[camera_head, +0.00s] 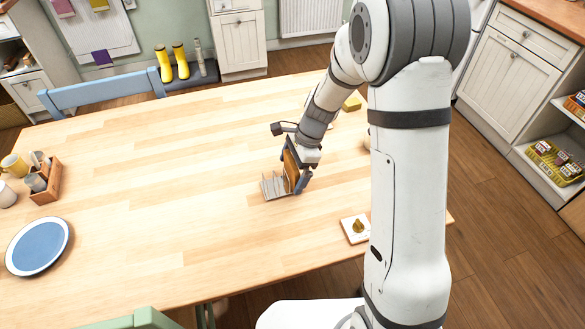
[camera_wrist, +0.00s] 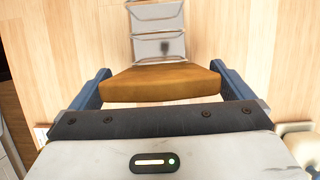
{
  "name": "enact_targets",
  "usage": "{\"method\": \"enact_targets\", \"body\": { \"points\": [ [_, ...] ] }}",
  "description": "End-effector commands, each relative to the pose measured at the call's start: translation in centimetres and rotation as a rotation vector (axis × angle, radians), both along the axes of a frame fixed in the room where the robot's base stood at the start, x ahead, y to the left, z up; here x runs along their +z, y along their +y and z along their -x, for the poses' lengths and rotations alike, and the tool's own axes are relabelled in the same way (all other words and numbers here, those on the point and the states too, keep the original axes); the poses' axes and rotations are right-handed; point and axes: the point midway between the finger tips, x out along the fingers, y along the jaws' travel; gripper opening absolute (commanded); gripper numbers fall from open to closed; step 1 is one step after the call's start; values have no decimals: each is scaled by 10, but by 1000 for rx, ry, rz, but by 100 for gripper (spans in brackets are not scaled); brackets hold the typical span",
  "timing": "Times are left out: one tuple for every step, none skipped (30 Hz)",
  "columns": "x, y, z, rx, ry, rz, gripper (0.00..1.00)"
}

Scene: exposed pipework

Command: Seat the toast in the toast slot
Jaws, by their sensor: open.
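The toast (camera_head: 291,168) is a brown slice standing upright at the right end of the wire toast rack (camera_head: 272,187) on the table. In the wrist view the toast (camera_wrist: 160,83) lies between the two blue fingers of my gripper (camera_wrist: 161,88), with its edge toward the camera. The rack (camera_wrist: 158,45) is just beyond it, with its wire dividers showing. My gripper (camera_head: 297,172) reaches down over the toast from above and is open around it. The toast's lower edge, and how deep it sits in the slot, are hidden.
A small board with a yellow-brown piece (camera_head: 357,228) lies right of the rack, near my arm. A blue plate (camera_head: 38,246) and a wooden caddy (camera_head: 46,182) stand at the left. A blue chair (camera_head: 105,92) is behind the table. The table left of the rack is clear.

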Motion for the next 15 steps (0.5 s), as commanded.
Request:
{"method": "enact_targets", "body": {
  "points": [
    [5,0,-1,0,-2,-1,100],
    [7,-1,-1,0,-2,-1,100],
    [12,-3,-2,0,-3,-1,100],
    [17,-5,-2,1,-5,0,100],
    [22,-6,-3,1,-5,-1,100],
    [30,-9,-4,1,-4,-1,100],
    [36,-11,-5,0,-6,-1,100],
    [43,-13,-6,0,-6,-1,100],
    [51,-17,-7,-1,-6,-1,100],
    [58,-19,-7,-1,-5,-1,100],
    [64,-21,-8,0,-6,-1,100],
    [71,-23,-9,1,-5,0,100],
    [77,-26,-10,0,-5,-1,100],
    [83,-27,-10,0,-5,-1,100],
    [89,-30,-10,-1,-4,0,100]
  ]
}}
